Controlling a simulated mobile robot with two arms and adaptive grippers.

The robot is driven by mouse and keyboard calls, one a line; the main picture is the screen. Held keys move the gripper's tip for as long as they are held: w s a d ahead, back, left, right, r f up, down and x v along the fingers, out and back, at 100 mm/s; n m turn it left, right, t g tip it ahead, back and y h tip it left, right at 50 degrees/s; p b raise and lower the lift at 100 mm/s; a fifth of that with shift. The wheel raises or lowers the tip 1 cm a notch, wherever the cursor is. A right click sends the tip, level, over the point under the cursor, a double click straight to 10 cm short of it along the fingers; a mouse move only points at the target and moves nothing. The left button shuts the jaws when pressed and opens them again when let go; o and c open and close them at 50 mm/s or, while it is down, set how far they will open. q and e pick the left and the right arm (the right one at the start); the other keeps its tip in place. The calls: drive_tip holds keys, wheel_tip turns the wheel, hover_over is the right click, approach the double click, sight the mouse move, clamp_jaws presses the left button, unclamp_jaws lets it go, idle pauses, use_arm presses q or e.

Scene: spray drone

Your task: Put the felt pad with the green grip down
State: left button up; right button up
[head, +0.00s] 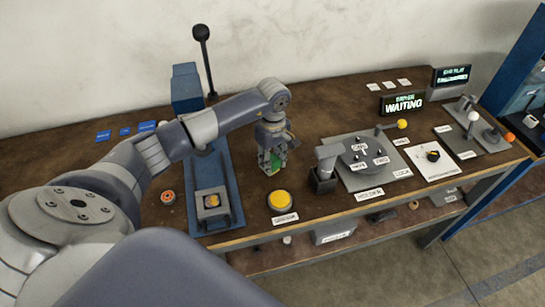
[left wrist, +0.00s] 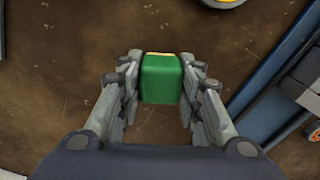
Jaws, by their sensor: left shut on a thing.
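The green grip (left wrist: 160,80) of the felt pad sits between the two fingers of my left gripper (left wrist: 160,90). The felt under the grip is hidden in the left wrist view, and I cannot tell whether the pad touches the bench. My right gripper is not in view.
The blue rail fixture (head: 227,176) lies left of the gripper. A yellow button (head: 280,200) is in front of it. A grey plate labelled holder (head: 366,172) stands to the right, with a yellow-knobbed lever (head: 402,124). A dark display (head: 403,103) reads waiting. Bare bench (head: 315,118) lies behind the gripper.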

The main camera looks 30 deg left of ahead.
sight(273, 158)
use_arm(q)
drive_tip(key=shift+f+b, duration=0.3)
drive_tip(key=o, duration=1)
drive_tip(key=shift+o, duration=0.2)
drive_tip(key=shift+r, duration=0.1)
drive_tip(key=shift+r+p, duration=0.2)
drive_tip(key=shift+p, duration=0.1)
wheel_tip(273, 158, up, 11)
drive_tip(key=b, duration=0.3)
drive_tip(key=shift+w+f+b, duration=0.1)
drive_tip(key=shift+f+b, duration=0.1)
drive_tip(key=shift+b, duration=0.1)
drive_tip(key=shift+r, duration=0.65)
drive_tip(key=shift+f, duration=0.1)
